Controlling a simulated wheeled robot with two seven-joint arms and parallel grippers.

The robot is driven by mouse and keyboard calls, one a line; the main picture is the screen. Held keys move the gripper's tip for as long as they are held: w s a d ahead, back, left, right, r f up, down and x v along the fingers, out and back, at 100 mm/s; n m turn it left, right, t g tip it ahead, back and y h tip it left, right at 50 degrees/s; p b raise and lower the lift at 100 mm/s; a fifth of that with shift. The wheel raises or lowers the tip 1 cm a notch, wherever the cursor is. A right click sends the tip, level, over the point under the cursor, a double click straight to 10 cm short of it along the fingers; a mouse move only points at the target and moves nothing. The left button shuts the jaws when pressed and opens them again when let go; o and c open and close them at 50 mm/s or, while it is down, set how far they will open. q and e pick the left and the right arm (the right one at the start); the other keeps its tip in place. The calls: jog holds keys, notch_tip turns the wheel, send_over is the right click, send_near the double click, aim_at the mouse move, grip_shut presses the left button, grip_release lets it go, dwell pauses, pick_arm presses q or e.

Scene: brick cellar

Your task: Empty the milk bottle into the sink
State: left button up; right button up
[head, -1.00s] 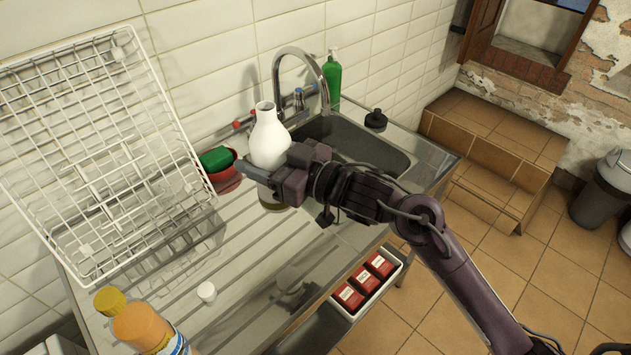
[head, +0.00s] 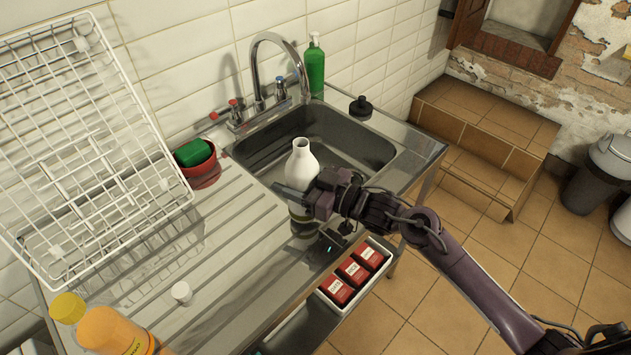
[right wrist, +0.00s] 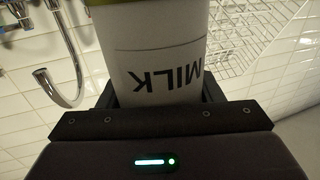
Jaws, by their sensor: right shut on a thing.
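The white milk bottle (head: 300,165) stands upright in my right gripper (head: 298,198), at the near left edge of the sink. In the right wrist view the bottle (right wrist: 155,50) shows upside down with its MILK label between the fingers. My right gripper is shut on it; its open neck has no cap. The steel sink (head: 385,152) lies just behind and to the right of the bottle; its basin looks empty where it shows. A small white cap (head: 181,292) lies on the draining board. My left gripper is not in view.
A curved tap (head: 275,40) rises behind the sink, with a green soap bottle (head: 315,70) beside it. A white wire rack (head: 85,150), a red pot with a green sponge (head: 197,160) and an orange bottle (head: 110,335) stand left. A black stopper (head: 361,108) sits on the back right rim.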

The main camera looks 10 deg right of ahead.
jog(key=shift+r+m+p, duration=0.6)
jog(key=shift+m+p, duration=0.7)
jog(key=shift+p, duration=0.4)
jog(key=shift+r+m+g+h+p, duration=0.1)
jog(key=shift+m+g+h+p, duration=0.25)
jog(key=shift+m+p, duration=0.3)
jog(key=shift+f, duration=0.2)
jog(key=shift+w+d+f+m+g+p, duration=0.1)
jog(key=shift+f+m+g+p, duration=0.15)
jog(key=shift+m, duration=0.5)
jog(key=shift+w+d+f+m+g+p, duration=0.1)
jog(key=shift+f+m+g+p, duration=0.15)
jog(key=shift+m, duration=0.45)
jog(key=shift+s+a+f+m+g, duration=0.1)
jog(key=shift+s+a+m+g, duration=0.15)
jog(key=shift+m, duration=0.25)
jog(key=shift+s+a+f+m+g, duration=0.1)
jog(key=shift+s+f+m+g, duration=0.25)
jog(key=shift+f+m, duration=0.4)
jog(key=shift+f, duration=0.2)
jog(key=shift+s+a+m+g, duration=0.25)
jog(key=shift+s+m, duration=0.15)
jog(key=shift+m, duration=0.35)
jog(key=shift+s+f+m+g, duration=0.2)
jog(key=shift+f+m+g, duration=0.1)
jog(key=shift+f+m, duration=0.45)
